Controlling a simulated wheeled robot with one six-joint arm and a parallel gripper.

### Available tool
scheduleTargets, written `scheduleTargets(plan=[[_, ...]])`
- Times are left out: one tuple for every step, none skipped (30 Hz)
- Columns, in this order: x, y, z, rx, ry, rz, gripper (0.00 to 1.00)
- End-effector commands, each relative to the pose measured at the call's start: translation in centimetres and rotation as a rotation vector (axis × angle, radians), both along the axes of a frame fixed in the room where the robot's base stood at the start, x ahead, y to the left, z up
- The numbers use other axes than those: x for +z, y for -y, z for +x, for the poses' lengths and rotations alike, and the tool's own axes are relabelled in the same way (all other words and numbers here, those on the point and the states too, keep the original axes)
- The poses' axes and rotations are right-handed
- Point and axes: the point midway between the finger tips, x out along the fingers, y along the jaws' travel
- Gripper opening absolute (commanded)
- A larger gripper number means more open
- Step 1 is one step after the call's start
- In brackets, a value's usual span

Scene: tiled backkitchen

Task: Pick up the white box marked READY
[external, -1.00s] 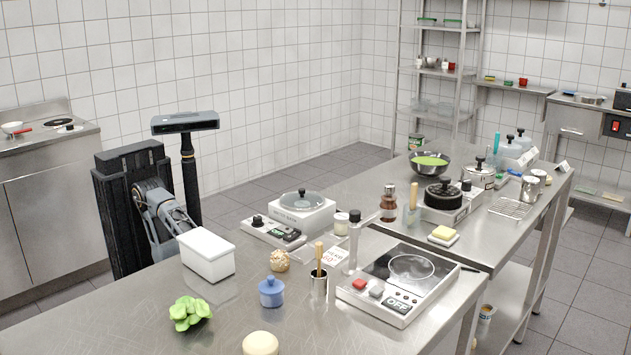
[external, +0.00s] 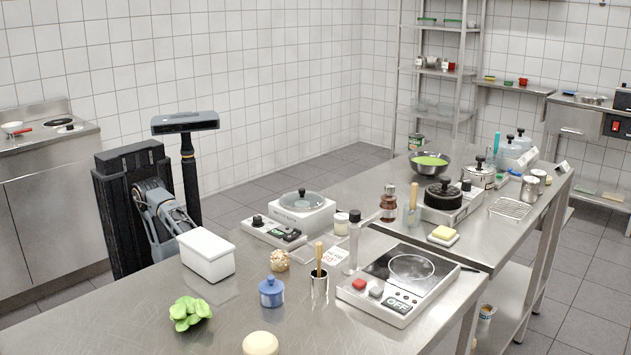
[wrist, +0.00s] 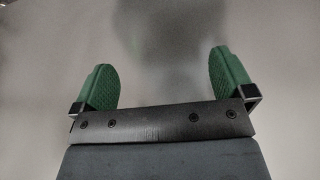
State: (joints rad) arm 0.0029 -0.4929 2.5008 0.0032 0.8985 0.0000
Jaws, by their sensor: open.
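A plain white lidded box (external: 207,256) stands on the near steel table, just in front of my arm; no writing shows on its visible sides. A second white box (external: 303,218) sits farther back, under a glass-lidded pan; it has small lettering on its front that I cannot read for sure. In the wrist view my gripper (wrist: 167,78) is open, its two green pads wide apart with nothing between them. Only a blurred grey surface with a dark shadow lies beyond the pads. In the external view the fingers are hidden behind the lidded box.
A control panel (external: 273,231) lies to the right of the lidded box. A popcorn-like ball (external: 280,261), a blue jar (external: 271,292), a green plant (external: 190,313) and a hob marked OFF (external: 399,284) share the table. The table's left front is bare.

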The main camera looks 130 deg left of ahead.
Motion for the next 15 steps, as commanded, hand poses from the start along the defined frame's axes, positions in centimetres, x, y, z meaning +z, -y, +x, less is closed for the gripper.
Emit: scheduleTargets(plan=[[0.0,0.0,0.0,0.000,0.000,0.000,1.00],[0.0,0.0,0.0,0.000,0.000,0.000,1.00],[0.0,0.0,0.0,0.000,0.000,0.000,1.00],[0.0,0.0,0.0,0.000,0.000,0.000,1.00],[0.1,0.0,0.0,0.000,-0.001,0.001,1.00],[0.4,-0.1,0.0,0.001,-0.004,0.002,1.00],[0.8,-0.2,-0.1,0.002,-0.007,0.004,1.00],[1.2,-0.3,-0.1,0.004,-0.013,0.006,1.00],[2.0,-0.6,-0.3,0.006,-0.023,0.012,1.00],[2.7,-0.8,-0.4,0.009,-0.034,0.016,1.00],[3.5,-1.1,-0.5,0.011,-0.047,0.021,1.00],[4.7,-1.5,-0.8,0.016,-0.067,0.029,1.00],[5.6,-1.9,-1.0,0.020,-0.083,0.037,1.00],[6.7,-2.3,-1.2,0.023,-0.101,0.044,1.00],[8.1,-2.8,-1.6,0.027,-0.127,0.054,1.00]])
